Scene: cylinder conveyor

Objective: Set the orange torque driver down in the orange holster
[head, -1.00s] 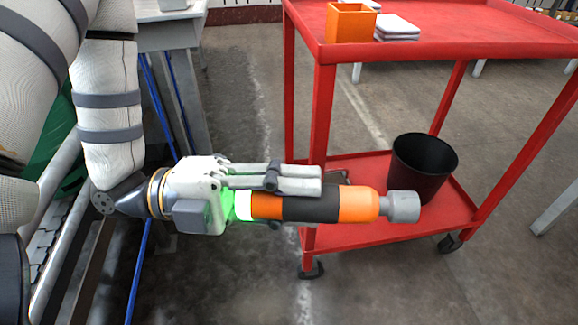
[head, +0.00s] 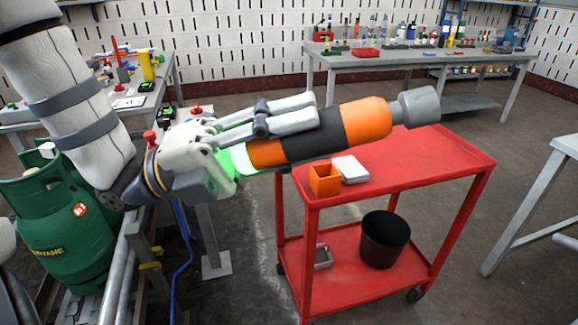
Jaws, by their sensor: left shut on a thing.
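My left gripper (head: 283,116) is shut on the orange torque driver (head: 367,121), an orange and black cylinder with a grey tip. The driver lies roughly level, its tip pointing right and slightly up. The orange holster (head: 324,181) is an open-topped square box on the near left corner of the red cart's top shelf (head: 420,165). In the picture the driver and gripper are above the holster and the driver hides part of the cart's far edge. My right gripper is not in view.
White folded cloths or pads (head: 350,169) lie right beside the holster. A black bin (head: 385,240) stands on the cart's lower shelf. A green gas cylinder (head: 62,235) is at the left. A bench with bottles (head: 420,58) stands at the back. The cart top's right part is clear.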

